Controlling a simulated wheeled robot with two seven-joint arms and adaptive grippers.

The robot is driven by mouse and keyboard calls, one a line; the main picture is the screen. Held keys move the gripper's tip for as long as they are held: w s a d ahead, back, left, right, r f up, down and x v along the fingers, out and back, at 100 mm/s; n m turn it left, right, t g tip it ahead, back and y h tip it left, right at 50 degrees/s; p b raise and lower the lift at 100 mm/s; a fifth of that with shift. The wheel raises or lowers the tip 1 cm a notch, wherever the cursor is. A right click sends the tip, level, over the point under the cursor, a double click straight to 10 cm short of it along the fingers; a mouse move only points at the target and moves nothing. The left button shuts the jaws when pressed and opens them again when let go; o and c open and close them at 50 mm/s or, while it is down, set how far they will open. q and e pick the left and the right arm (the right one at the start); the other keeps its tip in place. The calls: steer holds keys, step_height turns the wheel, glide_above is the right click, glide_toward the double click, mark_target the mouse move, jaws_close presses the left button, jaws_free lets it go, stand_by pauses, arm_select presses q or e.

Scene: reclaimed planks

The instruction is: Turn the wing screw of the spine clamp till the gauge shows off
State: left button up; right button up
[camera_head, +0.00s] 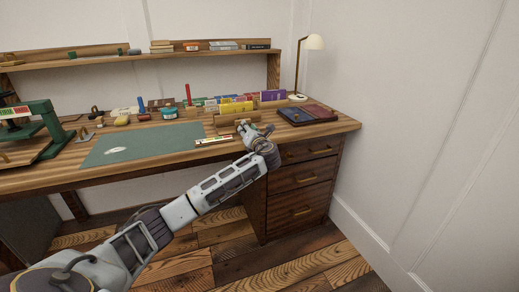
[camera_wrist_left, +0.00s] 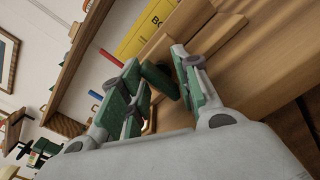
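The spine clamp (camera_head: 224,119) is a wooden press near the desk's front right, with a yellow book (camera_wrist_left: 147,30) standing behind it. My left gripper (camera_head: 252,128) is at its right front end. In the left wrist view, the two green-padded fingers of this gripper (camera_wrist_left: 160,72) stand apart on either side of a dark green wing screw (camera_wrist_left: 159,80). The wing lies slanted between them; I cannot tell whether the pads touch it. A small coloured strip, seemingly the gauge (camera_head: 214,140), lies at the desk's front edge; its reading is too small to make out. My right gripper is out of view.
A green cutting mat (camera_head: 130,147) covers the middle of the desk. A dark tray (camera_head: 307,115) and a lamp (camera_head: 297,97) stand at the right. A green press (camera_head: 45,125) is at the left. Several small tools and books line the back.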

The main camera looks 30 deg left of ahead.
arm_select(q)
steer(key=shift+f+m+b, duration=0.1)
steer(key=shift+m+b, duration=0.4)
steer(key=shift+b, duration=0.7)
steer(key=shift+p+v, duration=0.5)
steer(key=shift+v, duration=0.35)
steer(key=p+v, duration=0.4)
steer(key=v, duration=0.8)
steer(key=shift+p, duration=0.35)
steer(key=shift+d, duration=0.1)
